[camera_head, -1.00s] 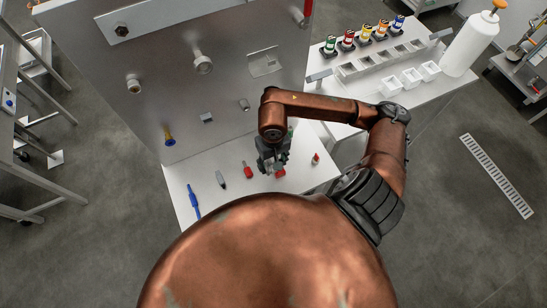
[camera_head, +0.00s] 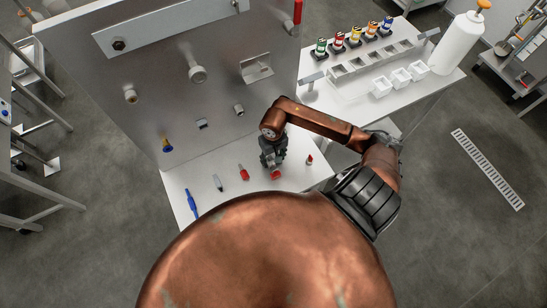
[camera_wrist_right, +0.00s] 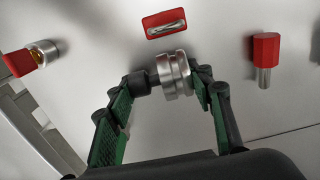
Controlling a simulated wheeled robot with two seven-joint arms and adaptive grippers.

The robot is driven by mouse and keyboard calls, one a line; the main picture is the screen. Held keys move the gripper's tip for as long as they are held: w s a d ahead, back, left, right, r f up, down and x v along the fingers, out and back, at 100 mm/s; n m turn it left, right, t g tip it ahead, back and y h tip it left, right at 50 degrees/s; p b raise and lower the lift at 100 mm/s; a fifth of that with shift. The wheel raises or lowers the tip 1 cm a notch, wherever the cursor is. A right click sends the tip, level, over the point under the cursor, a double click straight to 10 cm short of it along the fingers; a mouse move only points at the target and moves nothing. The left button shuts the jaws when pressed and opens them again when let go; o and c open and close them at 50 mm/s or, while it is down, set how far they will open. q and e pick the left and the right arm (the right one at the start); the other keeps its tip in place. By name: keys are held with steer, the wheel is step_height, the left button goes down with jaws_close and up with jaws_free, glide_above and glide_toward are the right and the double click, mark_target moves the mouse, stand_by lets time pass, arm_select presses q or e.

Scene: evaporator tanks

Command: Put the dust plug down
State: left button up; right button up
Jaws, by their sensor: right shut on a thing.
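My right gripper (camera_head: 272,160) hangs over the white shelf in the head view, close to a red piece (camera_head: 276,174). In the right wrist view the fingers of my right gripper (camera_wrist_right: 172,80) are closed around a round, grooved silvery metal piece (camera_wrist_right: 173,75), which I take to be the dust plug. It sits between the two fingertips, close over the pale surface. Whether it touches that surface I cannot tell. In the head view the plug is hidden by the gripper. My left gripper is in no view.
On the white shelf (camera_head: 210,205) lie a blue pen-like tool (camera_head: 192,203), a grey marker-like tool (camera_head: 217,182) and red pieces (camera_head: 243,173) (camera_head: 310,159). A metal panel (camera_head: 160,60) with fittings rises behind. A side table at the right holds colored-cap items and a white bottle (camera_head: 458,43).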

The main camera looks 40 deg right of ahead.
steer(key=shift+f, duration=0.1)
steer(key=shift+f+b, duration=0.1)
steer(key=shift+b, duration=0.2)
steer(key=o, duration=1.4)
steer(key=shift+o, duration=0.2)
